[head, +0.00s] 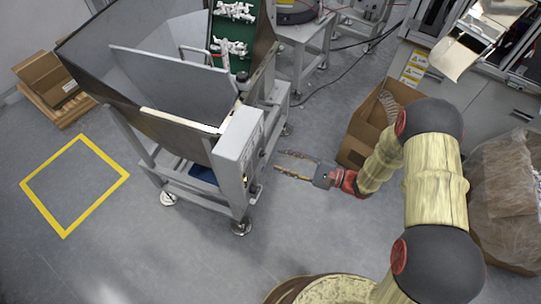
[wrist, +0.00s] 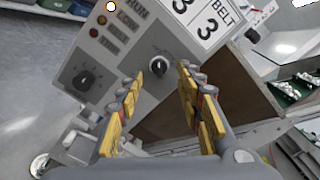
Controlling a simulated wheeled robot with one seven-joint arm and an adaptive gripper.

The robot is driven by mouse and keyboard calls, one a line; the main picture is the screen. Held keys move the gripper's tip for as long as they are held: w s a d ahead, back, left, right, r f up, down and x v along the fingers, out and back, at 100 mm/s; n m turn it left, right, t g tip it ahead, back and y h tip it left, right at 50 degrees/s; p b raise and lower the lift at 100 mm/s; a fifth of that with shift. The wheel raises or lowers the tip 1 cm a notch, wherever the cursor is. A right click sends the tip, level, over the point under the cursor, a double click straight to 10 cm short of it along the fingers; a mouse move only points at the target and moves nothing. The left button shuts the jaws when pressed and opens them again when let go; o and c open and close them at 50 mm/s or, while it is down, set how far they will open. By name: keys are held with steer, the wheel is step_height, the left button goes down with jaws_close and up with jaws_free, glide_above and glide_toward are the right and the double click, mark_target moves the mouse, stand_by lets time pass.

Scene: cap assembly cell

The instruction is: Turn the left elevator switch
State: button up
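A light grey control box (head: 237,150) is on the front corner of the hopper stand. In the wrist view its panel (wrist: 125,75) shows tilted, with two black rotary knobs: a left knob (wrist: 83,80) and a right knob (wrist: 158,65). Which one is labelled as the elevator switch is too small to read. My gripper (head: 277,162) is open and empty, to the right of the box in the head view and apart from it. In the wrist view my gripper (wrist: 160,95) has the right knob showing beyond the gap between its fingers.
The panel also carries several small indicator lights and a white BELT sign (wrist: 210,20). The metal hopper (head: 160,75) rises behind the box. A cardboard box (head: 378,125) stands to the right of my gripper. The floor in front is clear, with a yellow marked square (head: 75,185) at left.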

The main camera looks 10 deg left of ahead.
mark_target(262, 154)
steer(key=a+b, duration=0.1)
steer(key=a, duration=0.5)
steer(key=shift+w, duration=0.4)
steer(key=shift+a, duration=0.1)
steer(key=shift+c, duration=1.2)
jaws_close()
